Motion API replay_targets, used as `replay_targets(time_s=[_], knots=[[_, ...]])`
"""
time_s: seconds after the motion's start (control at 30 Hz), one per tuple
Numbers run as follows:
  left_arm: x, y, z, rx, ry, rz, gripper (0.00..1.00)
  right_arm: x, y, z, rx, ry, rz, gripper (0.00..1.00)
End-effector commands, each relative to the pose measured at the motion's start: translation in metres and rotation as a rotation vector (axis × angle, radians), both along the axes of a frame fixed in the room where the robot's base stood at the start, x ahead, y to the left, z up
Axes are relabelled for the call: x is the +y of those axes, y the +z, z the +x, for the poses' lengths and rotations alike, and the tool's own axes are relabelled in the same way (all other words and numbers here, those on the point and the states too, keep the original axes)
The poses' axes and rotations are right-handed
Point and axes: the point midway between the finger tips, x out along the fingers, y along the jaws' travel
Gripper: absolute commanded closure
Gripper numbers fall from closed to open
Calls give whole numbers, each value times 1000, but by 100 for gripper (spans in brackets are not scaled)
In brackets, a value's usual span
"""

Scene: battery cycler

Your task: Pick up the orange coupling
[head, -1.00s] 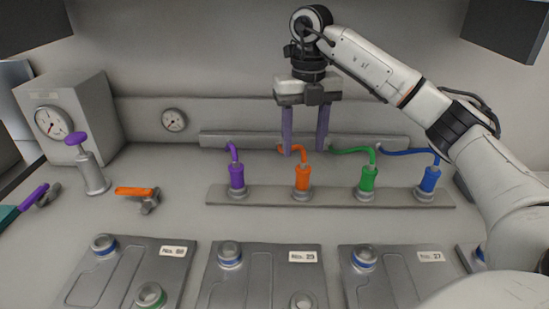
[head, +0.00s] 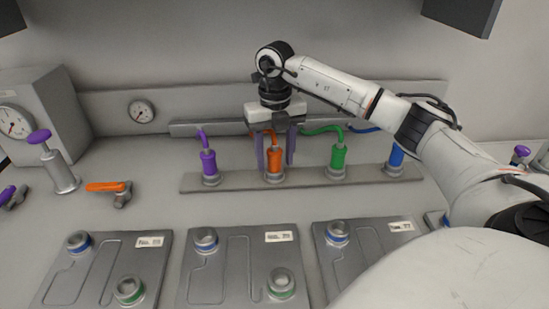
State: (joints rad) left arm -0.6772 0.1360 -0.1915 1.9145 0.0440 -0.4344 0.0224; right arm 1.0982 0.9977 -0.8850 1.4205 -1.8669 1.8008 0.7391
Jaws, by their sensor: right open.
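The orange coupling (head: 275,161) stands upright in its seat on the grey rail, with an orange hose running back from its top. My right gripper (head: 276,160) points down over it, its two purple fingers open, one at the left and one at the right of the coupling's upper part in the picture. Whether the fingers touch the coupling cannot be told. My left gripper is not in view.
On the grey rail (head: 240,181), a purple coupling (head: 209,162) stands left of the orange one, with green (head: 338,156) and blue (head: 396,157) couplings at right. An orange-handled valve (head: 109,187) lies left. Battery plates (head: 238,286) with ported rings fill the front.

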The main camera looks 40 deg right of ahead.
Motion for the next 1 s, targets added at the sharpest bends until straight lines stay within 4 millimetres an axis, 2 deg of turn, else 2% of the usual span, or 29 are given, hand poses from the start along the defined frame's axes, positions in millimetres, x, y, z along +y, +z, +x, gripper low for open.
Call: replay_targets(time_s=[0.07, 0.1, 0.37, 0.67, 0.77, 1.0], knots=[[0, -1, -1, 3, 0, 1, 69, 0, 0, 0, 0, 0, 0, 51], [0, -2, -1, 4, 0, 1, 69, 0, 0, 0, 0, 0, 0, 55], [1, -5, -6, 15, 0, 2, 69, 0, 0, 0, 0, 0, 0, 98], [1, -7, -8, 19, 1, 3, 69, 0, 7, 1, -4, 0, 0, 98], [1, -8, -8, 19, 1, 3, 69, 0, 22, 2, -8, 0, 0, 98], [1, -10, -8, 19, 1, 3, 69, 1, 71, 1, -6, 0, 1, 98]])
